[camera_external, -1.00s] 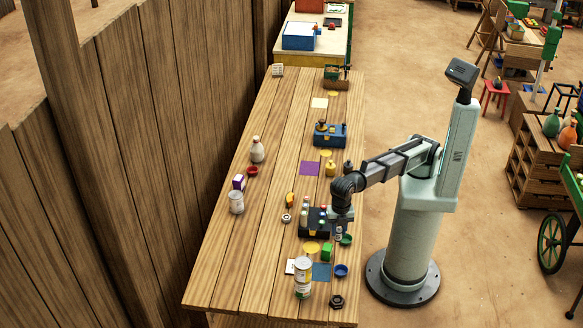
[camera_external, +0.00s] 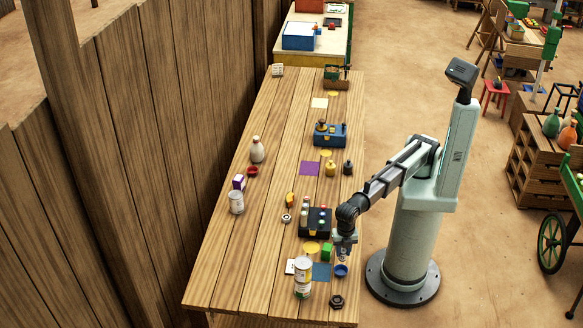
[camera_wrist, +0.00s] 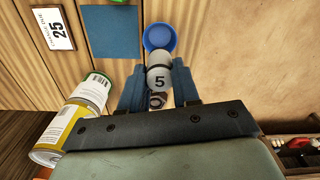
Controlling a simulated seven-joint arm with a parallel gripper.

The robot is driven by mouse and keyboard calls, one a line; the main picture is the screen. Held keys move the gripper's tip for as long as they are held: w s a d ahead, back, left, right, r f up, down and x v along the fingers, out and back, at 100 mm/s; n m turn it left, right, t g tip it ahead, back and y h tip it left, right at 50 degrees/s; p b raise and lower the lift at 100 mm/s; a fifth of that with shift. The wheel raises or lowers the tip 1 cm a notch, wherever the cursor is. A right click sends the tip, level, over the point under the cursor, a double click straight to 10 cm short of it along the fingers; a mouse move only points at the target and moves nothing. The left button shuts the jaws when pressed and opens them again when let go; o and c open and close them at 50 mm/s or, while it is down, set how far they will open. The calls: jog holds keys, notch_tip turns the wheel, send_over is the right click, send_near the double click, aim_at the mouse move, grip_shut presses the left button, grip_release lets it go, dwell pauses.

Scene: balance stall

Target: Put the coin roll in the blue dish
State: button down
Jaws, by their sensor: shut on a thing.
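My gripper (camera_external: 344,255) is above the right side of the wooden table, just behind the blue dish (camera_external: 341,271). In the wrist view its two blue fingers (camera_wrist: 159,88) are shut on a pale grey cylinder marked 5, which looks to be the coin roll (camera_wrist: 158,77). The roll's near end is partly hidden between the fingers. The blue dish also shows in the wrist view (camera_wrist: 160,37), round and with nothing visible in it, just beyond the roll. The roll's far end slightly overlaps the dish's near rim in that picture.
A dark nut-shaped thing (camera_external: 337,301) lies in front. A black tray (camera_external: 315,222) stands behind.

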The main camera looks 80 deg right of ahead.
aim_at(343, 251)
jog(key=shift+f, duration=4.3)
jog(key=shift+f, duration=0.1)
jog(key=c, duration=0.8)
grip_release()
notch_tip(343, 251, up, 12)
jog(key=shift+r, duration=0.1)
